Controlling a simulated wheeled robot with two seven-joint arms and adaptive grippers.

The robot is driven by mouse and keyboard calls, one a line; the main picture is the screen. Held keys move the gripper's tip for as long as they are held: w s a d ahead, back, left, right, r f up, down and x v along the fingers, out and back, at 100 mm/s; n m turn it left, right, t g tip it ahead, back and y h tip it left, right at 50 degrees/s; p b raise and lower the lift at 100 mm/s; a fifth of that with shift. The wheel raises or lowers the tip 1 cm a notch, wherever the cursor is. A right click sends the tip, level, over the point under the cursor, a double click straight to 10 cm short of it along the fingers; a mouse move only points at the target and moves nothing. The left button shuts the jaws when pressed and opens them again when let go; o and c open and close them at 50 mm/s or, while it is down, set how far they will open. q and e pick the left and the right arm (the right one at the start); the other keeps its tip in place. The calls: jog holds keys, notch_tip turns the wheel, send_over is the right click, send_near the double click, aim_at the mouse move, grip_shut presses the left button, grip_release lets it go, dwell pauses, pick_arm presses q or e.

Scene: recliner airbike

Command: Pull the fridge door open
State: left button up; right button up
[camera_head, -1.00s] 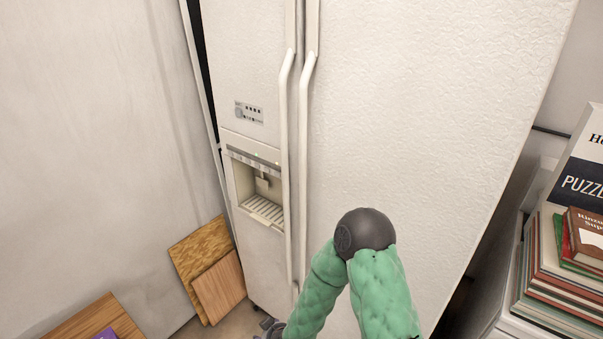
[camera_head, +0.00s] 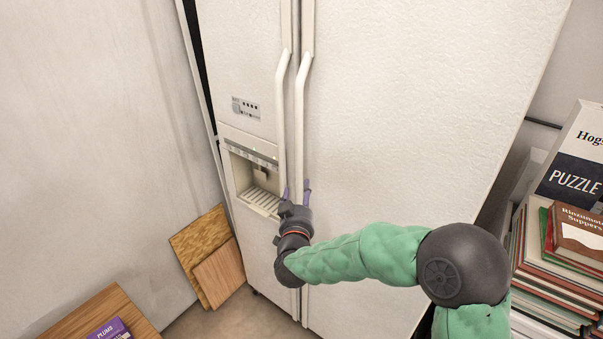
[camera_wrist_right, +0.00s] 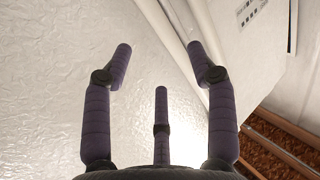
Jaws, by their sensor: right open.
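The white two-door fridge (camera_head: 400,110) stands upright with both doors shut. Its left handle (camera_head: 280,110) and right handle (camera_head: 300,110) run side by side down the middle. My right gripper (camera_head: 296,190) is open at the lower part of the handles, with one purple finger by each handle in the head view. In the right wrist view, the open gripper (camera_wrist_right: 160,55) faces the doors, and the pale handles (camera_wrist_right: 165,30) pass diagonally near the right-hand finger. Whether any finger touches a handle I cannot tell. My left gripper is out of view.
A water dispenser (camera_head: 258,180) is set in the left door. Wooden boards (camera_head: 215,265) lean by the fridge at lower left. A wooden surface with a purple box (camera_head: 110,330) is at the bottom left. Stacked books (camera_head: 560,270) stand at right.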

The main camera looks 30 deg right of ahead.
aim_at(301, 176)
jog(key=b+x, duration=0.1)
jog(key=x, duration=0.9)
grip_shut()
